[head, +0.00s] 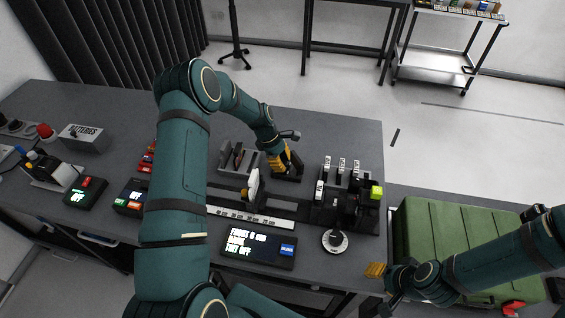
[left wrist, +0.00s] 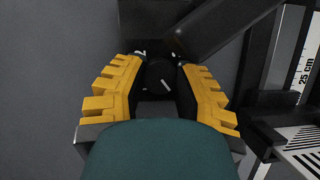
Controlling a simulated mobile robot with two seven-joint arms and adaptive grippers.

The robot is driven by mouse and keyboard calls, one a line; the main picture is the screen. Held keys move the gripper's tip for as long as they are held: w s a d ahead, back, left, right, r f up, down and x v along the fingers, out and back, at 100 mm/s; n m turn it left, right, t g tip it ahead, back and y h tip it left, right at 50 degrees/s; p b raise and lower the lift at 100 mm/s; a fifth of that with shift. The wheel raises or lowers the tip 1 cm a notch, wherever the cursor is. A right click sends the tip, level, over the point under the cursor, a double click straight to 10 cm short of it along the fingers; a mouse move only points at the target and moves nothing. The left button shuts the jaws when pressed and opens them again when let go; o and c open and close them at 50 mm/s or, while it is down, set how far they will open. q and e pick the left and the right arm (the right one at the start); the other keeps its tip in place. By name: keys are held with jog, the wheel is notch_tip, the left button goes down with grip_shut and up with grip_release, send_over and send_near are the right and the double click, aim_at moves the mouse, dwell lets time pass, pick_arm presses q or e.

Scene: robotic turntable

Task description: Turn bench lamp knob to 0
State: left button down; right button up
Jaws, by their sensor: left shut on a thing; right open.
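The bench lamp knob (left wrist: 158,74) is a small black knob with a white pointer line, seen from above in the left wrist view. My left gripper (head: 290,164) has its yellow fingers on both sides of the knob and is shut on it; it also shows in the left wrist view (left wrist: 160,92). White scale marks by the knob are mostly hidden and I cannot read them. A dark lamp part (head: 289,135) stands by the gripper. In the head view the fingers hide the knob. My right gripper (head: 376,270) is open and empty near the bench's front edge.
The grey bench (head: 345,130) carries a white-marked ruler rail (head: 250,217), a black display box (head: 258,246), a round dial (head: 335,241) and a black rack (head: 345,205). A green case (head: 450,235) lies at the right.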

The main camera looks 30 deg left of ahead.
pick_arm(q)
jog(key=shift+s+n, duration=0.1)
jog(key=shift+n, duration=0.6)
jog(key=shift+d+f+t, duration=0.1)
jog(key=shift+t, duration=0.2)
jog(key=c, duration=0.6)
grip_release()
jog(key=shift+c, duration=0.2)
jog(key=v, duration=1.2)
